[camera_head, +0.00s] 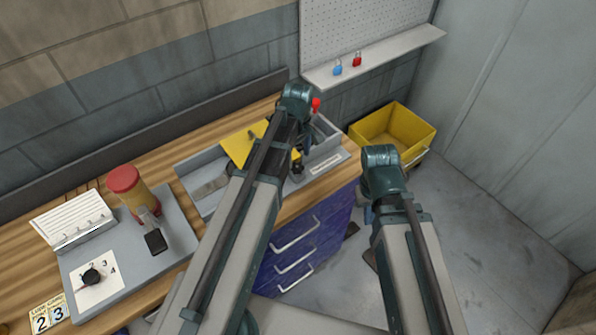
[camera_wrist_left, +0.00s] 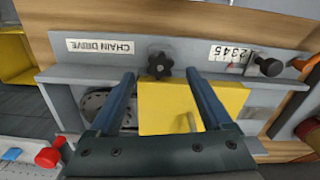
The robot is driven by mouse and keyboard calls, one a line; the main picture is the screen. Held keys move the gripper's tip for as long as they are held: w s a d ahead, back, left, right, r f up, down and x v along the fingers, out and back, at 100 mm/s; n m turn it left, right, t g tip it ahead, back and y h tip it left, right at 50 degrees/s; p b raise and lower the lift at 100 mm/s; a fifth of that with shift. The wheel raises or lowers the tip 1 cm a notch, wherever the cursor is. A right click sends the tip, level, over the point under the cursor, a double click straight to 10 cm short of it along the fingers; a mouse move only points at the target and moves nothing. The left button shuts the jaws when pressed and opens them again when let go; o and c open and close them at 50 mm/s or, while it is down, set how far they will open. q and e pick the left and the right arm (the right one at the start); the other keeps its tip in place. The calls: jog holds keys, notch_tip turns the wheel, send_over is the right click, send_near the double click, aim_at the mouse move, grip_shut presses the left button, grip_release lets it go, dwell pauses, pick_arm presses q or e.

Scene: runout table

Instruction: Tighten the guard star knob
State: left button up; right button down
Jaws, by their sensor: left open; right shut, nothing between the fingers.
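The black star knob (camera_wrist_left: 160,63) sits on the grey front rail of the chain drive unit, beside the upside-down CHAIN DRIVE label, in the left wrist view. The yellow guard (camera_wrist_left: 185,106) lies beyond the rail; it also shows in the head view (camera_head: 239,149). My left gripper (camera_wrist_left: 160,75) is open, its two blue fingers reaching to either side of the knob. Contact between fingers and knob cannot be made out. In the head view my left forearm hides much of the unit. My right gripper (camera_head: 365,205) is shut and empty off the bench's right end, mostly hidden behind its wrist.
A numbered scale (camera_wrist_left: 231,54) and a black knob (camera_wrist_left: 268,66) are on the same rail. A yellow bin (camera_head: 393,132) stands right of the bench. A grey panel with a red-capped container (camera_head: 125,179) is at left. Blue drawers (camera_head: 306,243) are below.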

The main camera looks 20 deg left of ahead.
aim_at(298, 167)
pick_arm(q)
notch_tip(298, 167, down, 4)
jog(key=b, duration=0.3)
jog(key=shift+f, duration=0.1)
grip_shut()
